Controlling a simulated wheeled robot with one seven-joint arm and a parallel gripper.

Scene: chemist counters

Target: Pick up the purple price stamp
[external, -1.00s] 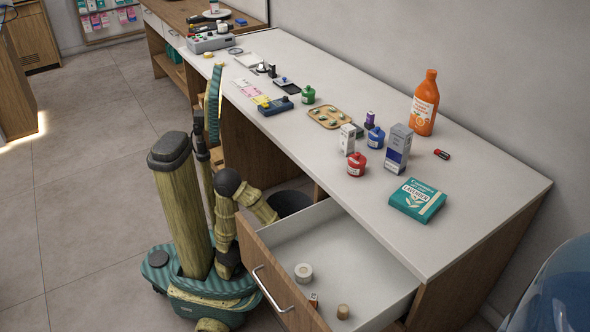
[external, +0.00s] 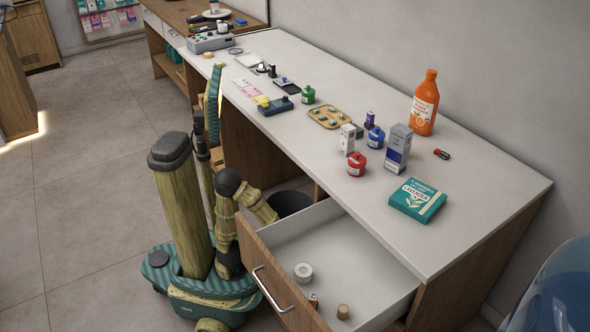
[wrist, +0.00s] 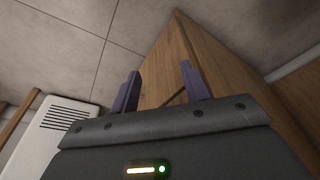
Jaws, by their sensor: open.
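A small purple upright item (external: 370,119) stands on the white counter, behind and left of the blue jar. It is the only clearly purple item there, but it is too small to tell whether it is the price stamp. My gripper (wrist: 162,82) is open and empty in the wrist view, its two purple fingers apart. A wooden panel and the floor tiles lie beyond them. No stamp shows in the wrist view. In the external view my gripper cannot be made out; my arm is low beside the counter's front, well away from the purple item.
An open drawer (external: 328,262) juts from the counter near my arm. A pill tray (external: 329,117) lies to the left.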

